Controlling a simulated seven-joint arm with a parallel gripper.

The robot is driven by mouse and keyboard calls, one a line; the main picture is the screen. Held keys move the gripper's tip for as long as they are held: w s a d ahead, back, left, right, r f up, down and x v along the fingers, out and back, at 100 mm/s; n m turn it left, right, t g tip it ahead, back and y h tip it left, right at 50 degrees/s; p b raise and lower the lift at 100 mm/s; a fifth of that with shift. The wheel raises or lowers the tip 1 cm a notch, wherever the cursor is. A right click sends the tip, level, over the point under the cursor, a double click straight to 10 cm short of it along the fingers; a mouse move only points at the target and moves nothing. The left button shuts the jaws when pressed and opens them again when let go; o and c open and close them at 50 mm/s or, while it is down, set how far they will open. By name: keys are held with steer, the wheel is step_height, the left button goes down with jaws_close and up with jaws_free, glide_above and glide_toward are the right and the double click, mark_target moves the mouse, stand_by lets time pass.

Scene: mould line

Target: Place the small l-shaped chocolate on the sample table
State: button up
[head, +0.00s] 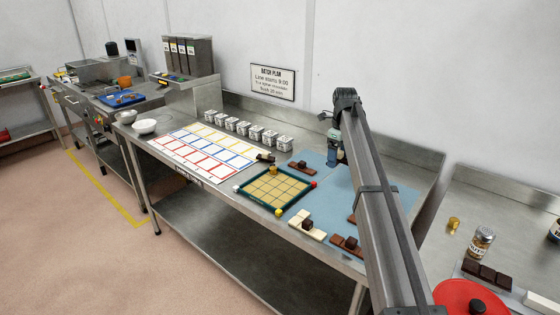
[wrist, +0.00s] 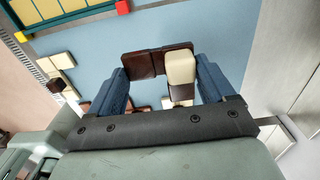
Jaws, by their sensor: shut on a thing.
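My gripper (wrist: 162,72) shows in the wrist view with its two blue fingers on either side of a chocolate piece (wrist: 144,64), and it is shut on it. The piece has dark brown squares and a cream block (wrist: 181,66) at its right. Its full outline is partly hidden, so I cannot tell surely that it is the small L-shape. In the head view my gripper (head: 332,156) hangs over the blue mat, and the held piece is too small to make out. I cannot tell which surface is the sample table.
A green-framed mould tray (head: 239,188) with tan cells stands left of the gripper. Chocolate pieces lie around it, including a brown one (head: 303,168) and a cream one (head: 301,229).

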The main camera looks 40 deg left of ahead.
mark_target(335, 187)
steer(key=shift+f, duration=5)
steer(key=shift+f, duration=0.1)
steer(key=o, duration=1.1)
step_height(335, 187, up, 12)
steer(key=shift+r, duration=0.15)
